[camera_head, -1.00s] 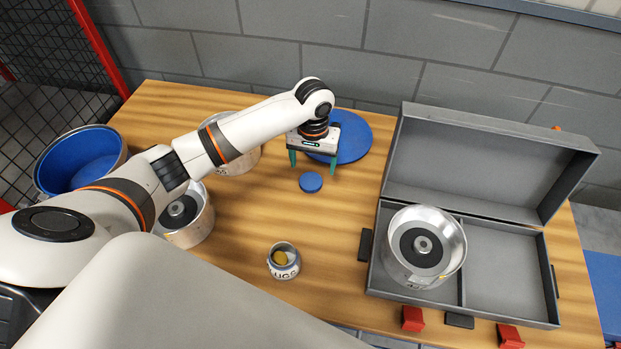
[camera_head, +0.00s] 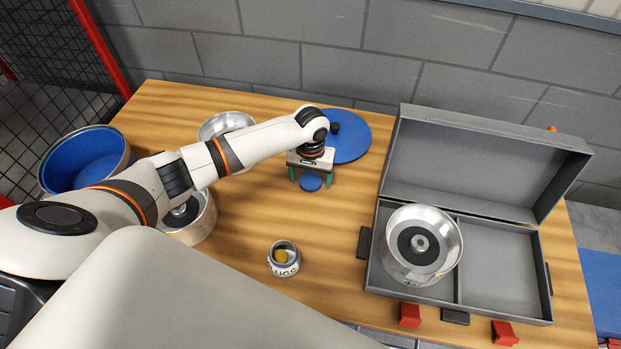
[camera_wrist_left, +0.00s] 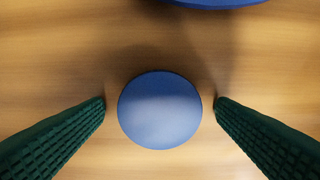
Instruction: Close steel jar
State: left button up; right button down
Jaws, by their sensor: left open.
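The steel jar (camera_head: 284,261) stands without its lid on the table, front centre, with a yellowish piece inside and dark lettering on its side. A small round blue lid (camera_head: 311,182) lies flat on the table behind it. My left gripper (camera_head: 310,184) is open above the small blue lid, one green finger on each side. In the left wrist view the blue lid (camera_wrist_left: 160,110) lies between the two fingertips (camera_wrist_left: 160,104), with a gap on both sides. My right gripper is not in view.
A large blue disc with a dark knob (camera_head: 350,140) lies just behind the gripper. An open grey case (camera_head: 460,232) holding a metal pot (camera_head: 449,267) stands on the right. A blue-lined tub (camera_head: 50,180) and metal pots stand on the left. Wood around the jar is clear.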

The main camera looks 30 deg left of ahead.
aim_at(311, 180)
pick_arm(q)
jog(key=shift+c, duration=0.2)
jog(key=c, duration=1)
notch_tip(311, 180, up, 10)
jog(key=b, duration=0.1)
